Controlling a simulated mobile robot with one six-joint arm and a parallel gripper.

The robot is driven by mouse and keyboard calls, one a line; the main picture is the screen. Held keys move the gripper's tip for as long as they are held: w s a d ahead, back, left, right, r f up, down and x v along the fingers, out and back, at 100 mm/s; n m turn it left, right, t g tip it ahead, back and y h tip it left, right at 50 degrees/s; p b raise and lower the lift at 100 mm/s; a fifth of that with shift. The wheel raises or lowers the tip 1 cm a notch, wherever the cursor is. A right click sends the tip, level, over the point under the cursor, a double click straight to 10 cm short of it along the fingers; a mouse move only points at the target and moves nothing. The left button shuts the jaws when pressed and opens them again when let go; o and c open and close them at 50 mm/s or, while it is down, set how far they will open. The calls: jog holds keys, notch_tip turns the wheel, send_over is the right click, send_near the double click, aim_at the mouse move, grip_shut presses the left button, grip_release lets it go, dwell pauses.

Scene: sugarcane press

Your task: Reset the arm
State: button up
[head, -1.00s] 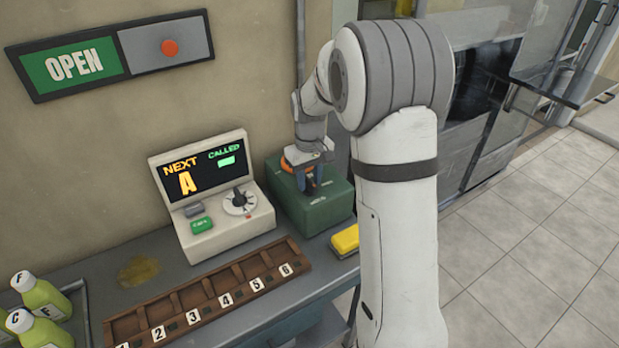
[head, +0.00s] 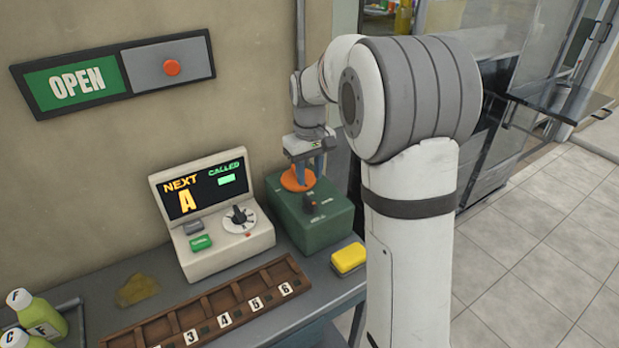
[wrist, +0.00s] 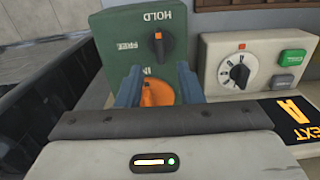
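My gripper (head: 306,172) points down just above the orange disc (head: 297,179) on top of the green box (head: 325,215). In the wrist view the two blue-grey fingers (wrist: 158,88) stand apart, with part of the orange disc (wrist: 157,93) visible between them and nothing held. I cannot tell whether the fingertips touch the disc.
A console (head: 212,215) reading NEXT A stands left of the green box. A yellow block (head: 348,258), a numbered wooden rack (head: 160,333) and green bottles (head: 40,315) are on the bench. An OPEN sign (head: 78,84) hangs on the wall. Floor (head: 540,250) at right is clear.

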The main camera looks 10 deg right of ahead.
jog(key=s+r+m+t, duration=0.1)
jog(key=s+m+t, duration=0.1)
jog(key=s, duration=2.4)
jog(key=shift+a+m+t, duration=0.3)
jog(key=shift+m, duration=0.4)
jog(key=shift+s+r, duration=0.1)
jog(key=shift+s, duration=0.1)
